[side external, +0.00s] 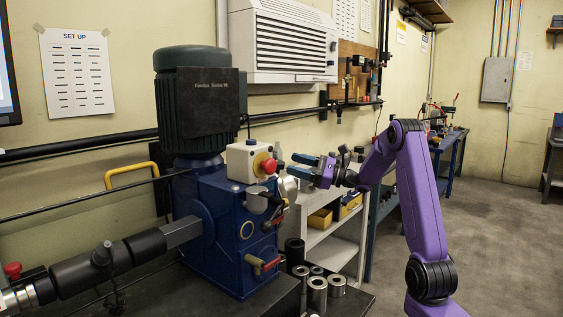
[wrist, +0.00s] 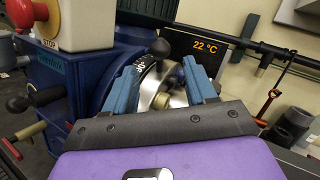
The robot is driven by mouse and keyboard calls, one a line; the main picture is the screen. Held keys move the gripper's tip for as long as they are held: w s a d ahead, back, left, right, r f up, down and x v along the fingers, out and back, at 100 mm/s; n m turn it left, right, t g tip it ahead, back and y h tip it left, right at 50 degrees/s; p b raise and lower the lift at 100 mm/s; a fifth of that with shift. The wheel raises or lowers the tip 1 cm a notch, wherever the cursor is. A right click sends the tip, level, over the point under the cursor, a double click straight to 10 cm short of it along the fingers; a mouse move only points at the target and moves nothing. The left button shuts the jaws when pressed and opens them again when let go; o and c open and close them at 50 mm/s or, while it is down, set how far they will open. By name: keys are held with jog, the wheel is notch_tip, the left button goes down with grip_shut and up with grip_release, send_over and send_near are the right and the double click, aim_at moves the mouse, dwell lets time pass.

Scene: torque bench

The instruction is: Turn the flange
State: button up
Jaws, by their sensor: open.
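The flange (wrist: 176,98) is a shiny silver disc with a brass-coloured centre and a dark marked rim beside it. It shows between my gripper's fingers in the wrist view. In the side external view the flange (side external: 288,189) is on the right face of the blue machine (side external: 215,240), partly edge-on. My gripper (side external: 301,167) has blue fingers and points left toward the machine, close to the flange. In the wrist view my gripper (wrist: 161,72) is open, one finger on each side of the flange. I cannot tell whether either finger touches it.
A red stop button (side external: 268,166) on a pale box sits just above the flange. A dark ball knob (wrist: 160,47) and red-handled lever (side external: 262,263) stick out nearby. Metal cylinders (side external: 317,292) stand on the bench below. A display (wrist: 205,48) reads 22 °C.

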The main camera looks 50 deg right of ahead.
jog(key=v, duration=0.9)
jog(key=shift+w+a, duration=0.1)
jog(key=shift+a, duration=0.05)
jog(key=s+a+f+n+g, duration=0.35)
jog(key=a+n+g, duration=0.2)
jog(key=a, duration=0.25)
jog(key=s+a+f+n+g, duration=0.2)
jog(key=s+a+n+g, duration=0.25)
jog(key=a+g, duration=0.35)
jog(key=s+a+f+n+g, duration=0.3)
jog(key=a+n+g, duration=0.3)
jog(key=a, duration=0.3)
jog(key=s+a+f+n+h, duration=0.3)
jog(key=s+a+n+h, duration=0.1)
jog(key=s+n, duration=0.5)
jog(key=s+a+f+n+t+h, duration=0.1)
jog(key=s+a+f+n+h, duration=0.2)
jog(key=s+n, duration=0.6)
jog(key=a+n+h, duration=0.1)
jog(key=n, duration=0.3)
jog(key=shift+n+h, duration=0.3)
jog(key=shift+h, duration=0.1)
jog(key=shift+s+a+t, duration=0.1)
jog(key=shift+t, duration=0.15)
